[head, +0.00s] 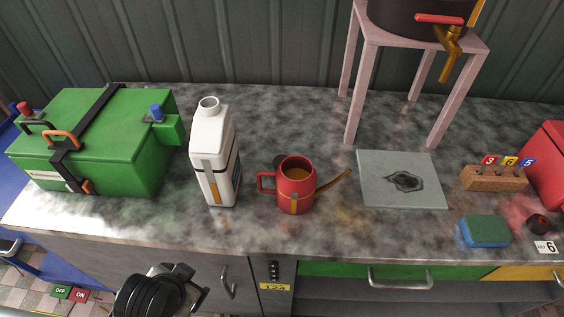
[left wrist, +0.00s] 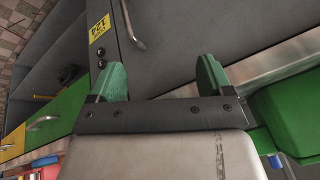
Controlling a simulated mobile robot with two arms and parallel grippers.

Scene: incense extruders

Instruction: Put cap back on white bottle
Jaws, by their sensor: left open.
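The white bottle (head: 212,150) stands upright on the counter in the head view, left of the red watering can. Its neck (head: 209,104) is open at the top, with no cap on it. In the head view only a black part of my left arm shows, below the counter edge. My right gripper is not in view.
The red watering can (head: 296,186) has its spout toward the right. A green box (head: 95,140) stands left of the bottle. A pink stand (head: 420,45), a grey plate (head: 385,190), a wooden block (head: 493,178) and a sponge (head: 484,231) are to the right. Counter before the bottle is clear.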

